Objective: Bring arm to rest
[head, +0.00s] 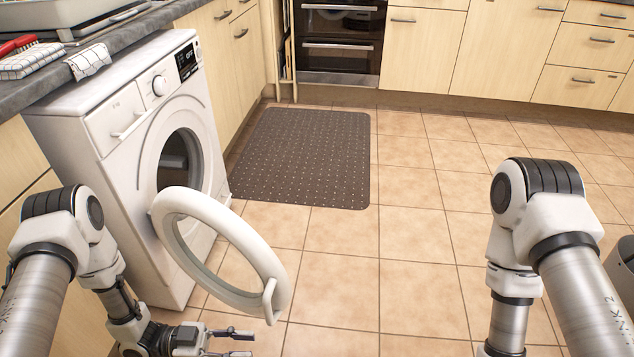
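My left arm comes in from the left, and its gripper (236,343) is low near the bottom edge, in front of the washing machine. Its two fingers are apart with nothing seen between them. The gripper is below the machine's open door in the picture, and no contact with it shows. My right arm hangs down at the right side; its gripper is below the frame and out of view.
A white washing machine (125,165) stands at the left with its round door (232,228) swung open over the tiled floor. A dark dotted mat (303,157) lies behind. The tiles (400,270) between my arms are clear. A grey bin (623,262) is partly visible at the right edge.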

